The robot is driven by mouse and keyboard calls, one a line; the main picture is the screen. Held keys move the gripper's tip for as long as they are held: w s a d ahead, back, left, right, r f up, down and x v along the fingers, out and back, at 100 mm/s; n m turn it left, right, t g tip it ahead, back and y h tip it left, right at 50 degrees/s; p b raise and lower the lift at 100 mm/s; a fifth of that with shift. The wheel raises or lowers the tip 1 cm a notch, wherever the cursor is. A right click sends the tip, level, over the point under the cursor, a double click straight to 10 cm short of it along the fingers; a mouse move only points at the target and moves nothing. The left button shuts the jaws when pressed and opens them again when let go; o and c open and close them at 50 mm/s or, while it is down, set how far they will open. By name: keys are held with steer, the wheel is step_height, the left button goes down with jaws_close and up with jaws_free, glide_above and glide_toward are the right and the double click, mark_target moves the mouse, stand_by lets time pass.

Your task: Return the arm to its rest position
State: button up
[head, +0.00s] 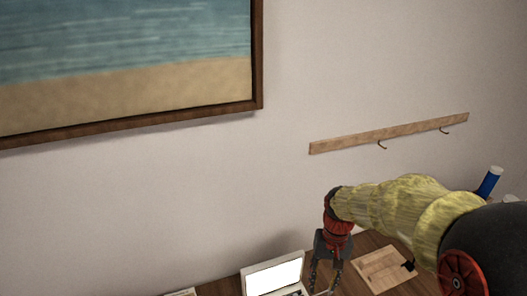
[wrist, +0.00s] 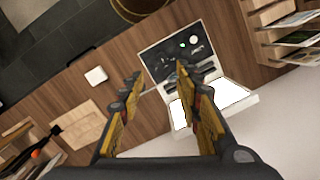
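My gripper (head: 326,279) hangs down over the wooden table in the head view, at the end of my yellow-sleeved arm. In the wrist view, my gripper (wrist: 157,84) has its two yellow-padded fingers spread apart. Nothing shows held between them. A white case with an open lid (head: 272,274) stands just left of the gripper in the head view. In the wrist view, the case (wrist: 177,57) lies beyond the fingers, with a dark panel, a green light and a bright lid. The right finger covers part of it.
A wooden board (head: 384,268) lies on the table (head: 352,287) to the right of the gripper. A blue cylinder (head: 489,182) stands behind my arm. A rail with hooks (head: 390,132) and a framed picture (head: 258,55) hang on the wall. A wooden rack (wrist: 262,38) and a small white block (wrist: 96,76) show too.

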steer(key=s+r+t+b, duration=0.2)
steer(key=s+b, duration=0.1)
steer(key=s, duration=0.2)
steer(key=s+d+r+t+b, duration=0.1)
steer(key=s+r+t+b, duration=0.1)
steer(key=s, duration=0.3)
steer(key=s+d+r+n+t+b, duration=0.1)
steer(key=s+r+t+b, duration=0.1)
steer(key=s+b, duration=0.3)
steer(key=shift+s+r+t+h, duration=0.15)
steer(key=shift+r+t+h, duration=0.15)
steer(key=shift+t, duration=0.3)
stand_by(1.1)
